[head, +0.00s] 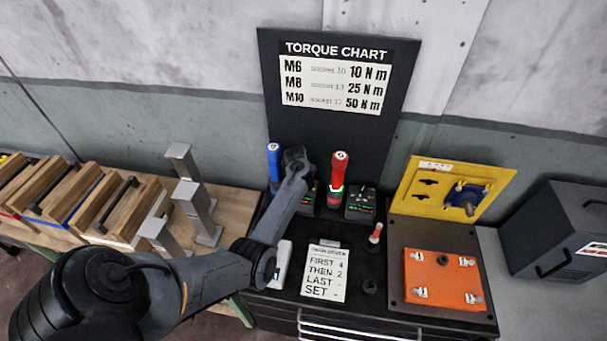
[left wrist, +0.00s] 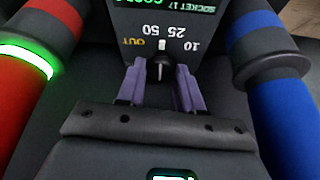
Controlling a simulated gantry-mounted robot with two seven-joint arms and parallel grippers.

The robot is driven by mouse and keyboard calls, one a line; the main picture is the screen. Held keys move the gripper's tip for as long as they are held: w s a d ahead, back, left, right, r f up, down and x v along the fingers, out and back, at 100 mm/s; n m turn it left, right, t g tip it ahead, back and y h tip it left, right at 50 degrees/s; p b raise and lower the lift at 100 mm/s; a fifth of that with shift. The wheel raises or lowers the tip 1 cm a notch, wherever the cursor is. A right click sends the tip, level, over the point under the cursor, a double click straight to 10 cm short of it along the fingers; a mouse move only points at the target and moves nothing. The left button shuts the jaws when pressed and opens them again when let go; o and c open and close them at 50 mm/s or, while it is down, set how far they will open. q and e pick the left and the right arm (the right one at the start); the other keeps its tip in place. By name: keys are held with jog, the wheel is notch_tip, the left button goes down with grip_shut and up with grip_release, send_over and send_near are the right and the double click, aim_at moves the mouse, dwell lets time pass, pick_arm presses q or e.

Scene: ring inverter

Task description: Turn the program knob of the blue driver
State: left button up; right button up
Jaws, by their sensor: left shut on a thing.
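The blue driver (head: 273,163) stands upright at the back left of the black bench and shows at the right of the left wrist view (left wrist: 270,75). Its controller (left wrist: 205,22) carries a green display and a black program knob (left wrist: 160,70). Labels OUT, 50, 25 and 10 appear upside down around it, with a white mark above the knob. My left gripper (left wrist: 160,78) has its purple fingers on both sides of the knob and is shut on it. In the head view my arm hides the fingers and most of this controller. My right gripper is out of view.
A red driver (head: 338,175) with a lit green ring stands close beside, with its own controller (head: 360,204). A torque chart (head: 335,80) stands behind.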

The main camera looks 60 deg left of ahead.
pick_arm(q)
jog(key=shift+w+r+n+g+p, duration=0.15)
jog(key=shift+n+g+p, duration=0.15)
jog(key=shift+n+p, duration=0.55)
jog(key=shift+n+y, duration=0.5)
jog(key=shift+n, duration=0.45)
jog(key=o, duration=1)
jog(key=shift+o, duration=0.2)
jog(key=shift+d, duration=0.1)
